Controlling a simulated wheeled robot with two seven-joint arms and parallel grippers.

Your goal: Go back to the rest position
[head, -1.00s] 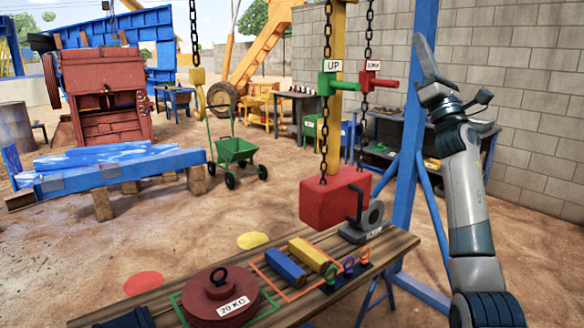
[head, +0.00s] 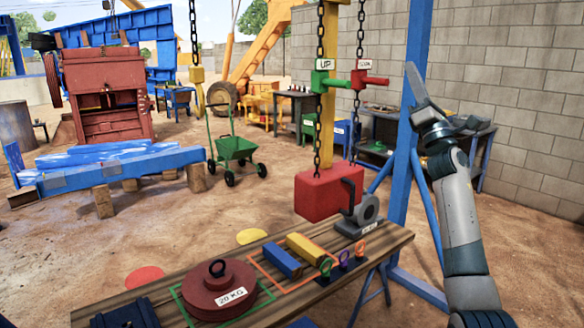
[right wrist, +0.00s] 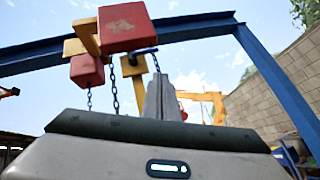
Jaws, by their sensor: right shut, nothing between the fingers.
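My right gripper (head: 413,84) is raised at the right of the head view, in front of the blue post and the block wall. Its fingers are together and hold nothing. In the right wrist view the shut fingers (right wrist: 160,97) point up toward the sky and the blue overhead beam. The red hanging block (head: 327,192) and the green UP handle (head: 322,80) and red handle (head: 370,80) are to its left, apart from it. My left gripper is not in view.
A wooden bench (head: 398,237) at the front holds a 20 KG red weight (head: 219,290), blue and yellow bars, coloured rings and a grey weight. A blue post (head: 410,130) stands close to my right arm. A green wheelbarrow (head: 235,148) and the red crusher (head: 105,95) stand farther back.

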